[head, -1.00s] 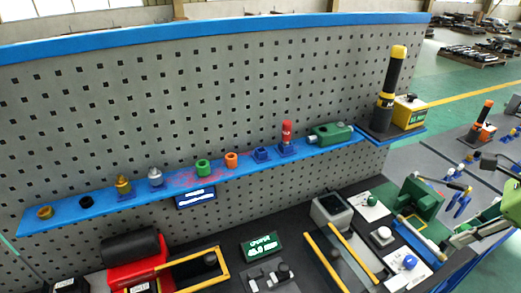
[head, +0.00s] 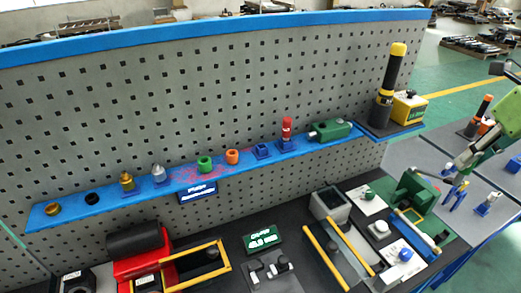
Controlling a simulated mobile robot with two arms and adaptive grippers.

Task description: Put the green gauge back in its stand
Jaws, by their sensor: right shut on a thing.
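My right gripper (head: 456,166) comes in from the right edge, over the bench's right end, near a green device (head: 413,192). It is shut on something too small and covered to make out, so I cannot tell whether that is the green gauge. A green body with a silver end (head: 331,130) lies at the right end of the blue shelf (head: 110,204). Small blue stands (head: 486,205) are on the grey table at right; I cannot tell which is the gauge's stand. My left gripper is not in view.
The shelf holds small fittings, a red-topped piece (head: 287,128) and a blue block (head: 262,151). A tall black-and-yellow cylinder (head: 389,82) stands on a platform at right. The dark bench below carries a red device (head: 137,262), yellow-edged rails and a green display (head: 262,238).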

